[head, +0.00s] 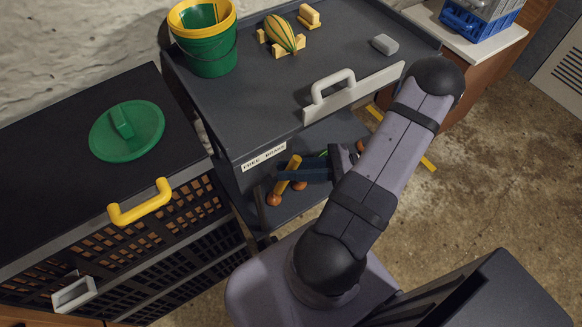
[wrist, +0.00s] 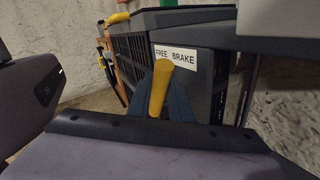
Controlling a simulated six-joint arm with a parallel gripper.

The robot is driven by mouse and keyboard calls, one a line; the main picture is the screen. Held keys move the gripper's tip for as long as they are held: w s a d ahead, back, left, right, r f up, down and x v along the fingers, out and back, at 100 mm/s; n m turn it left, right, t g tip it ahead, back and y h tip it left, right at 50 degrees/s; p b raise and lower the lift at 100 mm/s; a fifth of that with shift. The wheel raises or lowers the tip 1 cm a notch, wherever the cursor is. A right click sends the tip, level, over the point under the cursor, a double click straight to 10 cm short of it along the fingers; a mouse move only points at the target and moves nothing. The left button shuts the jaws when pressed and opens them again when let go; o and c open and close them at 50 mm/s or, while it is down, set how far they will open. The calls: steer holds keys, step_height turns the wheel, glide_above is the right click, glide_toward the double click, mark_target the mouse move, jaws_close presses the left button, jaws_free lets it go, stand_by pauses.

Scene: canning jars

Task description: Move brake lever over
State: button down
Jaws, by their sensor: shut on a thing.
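The yellow brake lever (head: 293,167) shows at the front of the dark cart, below and right of a white "FREE BRAKE" label (head: 264,156). My gripper (head: 287,177) is shut on the lever, reaching in from the right. In the wrist view the lever (wrist: 160,84) stands between the dark blue fingers (wrist: 161,103), its top leaning slightly right. Its top end is in front of the label (wrist: 180,56), near the gap between the two words. The lever's lower end and pivot are hidden in the wrist view.
The cart's top (head: 240,105) holds a green bucket (head: 207,45), a striped squash (head: 280,33) and a grey block (head: 384,44). A grey handle (head: 333,86) juts from its front edge. A black crate unit with a yellow handle (head: 140,203) stands at the left. Orange things lie on the lower shelf.

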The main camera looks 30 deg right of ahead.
steer(key=shift+a+r+n+g+h+p, duration=0.4)
steer(key=shift+a+r+h+p, duration=0.25)
steer(key=shift+p, duration=1.3)
steer(key=p, duration=0.1)
steer(key=a+h+p, duration=0.1)
steer(key=shift+r+n+g+h+p, duration=0.25)
steer(key=shift+r+n+g+p, duration=0.05)
steer(key=shift+n, duration=0.1)
steer(key=a+h+p, duration=0.1)
steer(key=h+p, duration=0.1)
steer(key=p, duration=0.1)
steer(key=a+n+h+p, duration=0.1)
steer(key=a+h+p, duration=0.1)
steer(key=p, duration=0.1)
steer(key=a+f+n+g+h+p, duration=0.1)
steer(key=p, duration=0.1)
steer(key=shift+a+h+p, duration=0.4)
steer(key=shift+f, duration=0.2)
steer(key=c, duration=1.9)
jaws_free()
